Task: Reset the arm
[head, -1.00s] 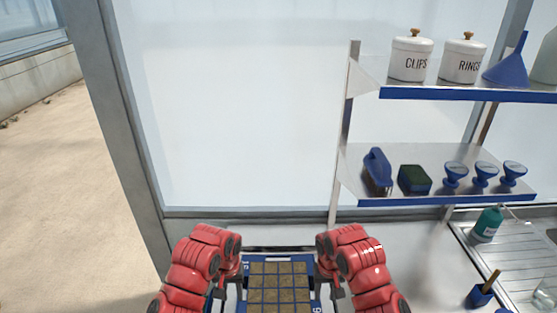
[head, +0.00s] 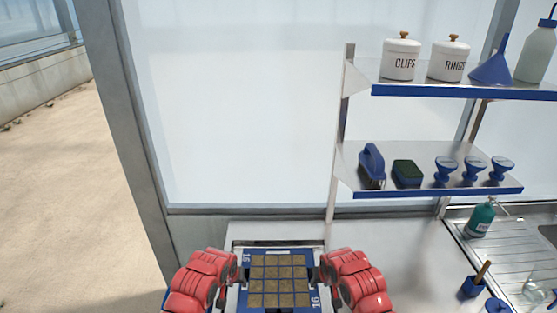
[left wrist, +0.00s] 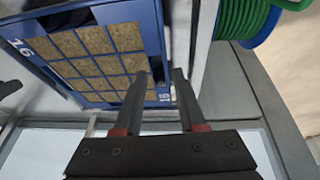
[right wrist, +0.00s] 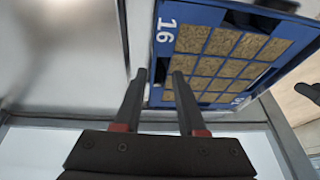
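The blue seed tray (head: 283,306) with square soil-filled cells is at the bottom middle of the head view, marked 16 at its corners. My left gripper (head: 234,279) is at the tray's left side and my right gripper (head: 317,280) is at its right side. In the left wrist view the left fingers (left wrist: 160,72) stand apart, with the tray edge beyond them. In the right wrist view the right fingers (right wrist: 159,72) stand apart near a numbered tray corner. I see nothing clamped in either, though contact with the tray cannot be told.
A two-level shelf (head: 440,193) stands at the right with jars, a funnel, a brush, a sponge and blue stands. A sink drainer (head: 500,240) with a green bottle (head: 481,220) is right of the tray. A green hose reel (left wrist: 240,18) shows in the left wrist view.

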